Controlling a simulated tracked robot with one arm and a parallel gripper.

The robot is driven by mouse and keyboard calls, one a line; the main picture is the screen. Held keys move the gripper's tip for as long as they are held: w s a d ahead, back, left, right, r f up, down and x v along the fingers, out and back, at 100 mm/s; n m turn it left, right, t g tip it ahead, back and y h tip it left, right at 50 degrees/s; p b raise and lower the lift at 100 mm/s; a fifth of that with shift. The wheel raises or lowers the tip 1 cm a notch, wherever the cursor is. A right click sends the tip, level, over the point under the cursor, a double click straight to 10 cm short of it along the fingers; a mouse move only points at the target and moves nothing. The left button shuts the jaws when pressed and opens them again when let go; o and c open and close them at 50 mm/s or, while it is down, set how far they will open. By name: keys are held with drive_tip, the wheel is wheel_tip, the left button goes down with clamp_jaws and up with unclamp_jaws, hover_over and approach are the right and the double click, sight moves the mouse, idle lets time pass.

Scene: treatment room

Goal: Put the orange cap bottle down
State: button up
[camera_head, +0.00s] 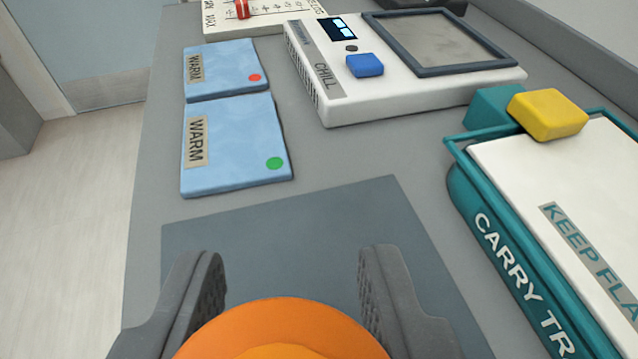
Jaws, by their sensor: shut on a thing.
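The orange cap bottle (285,332) is at the bottom of the view, between the fingers of my gripper (288,290). Only its round orange cap shows. My gripper is shut on it, one finger on each side. The bottle's body and base are hidden, so I cannot tell whether it touches the surface below. A dark grey mat (300,225) lies on the counter beyond and beneath the gripper in the picture.
Two blue WARM packs (235,165) lie at the left. A white CHILL unit (400,100) stands behind. A teal carry tray (500,235) with a white lid and yellow block (548,114) is on the right. Bare grey counter (350,155) lies between them.

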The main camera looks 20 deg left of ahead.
drive_tip(key=f, duration=0.1)
drive_tip(key=w+f, duration=0.2)
drive_tip(key=shift+w+a+f, duration=0.25)
drive_tip(key=shift+a+f, duration=0.05)
idle(0.3)
drive_tip(key=o, duration=1.1)
drive_tip(key=v, duration=1.2)
drive_tip(key=shift+b, duration=0.35)
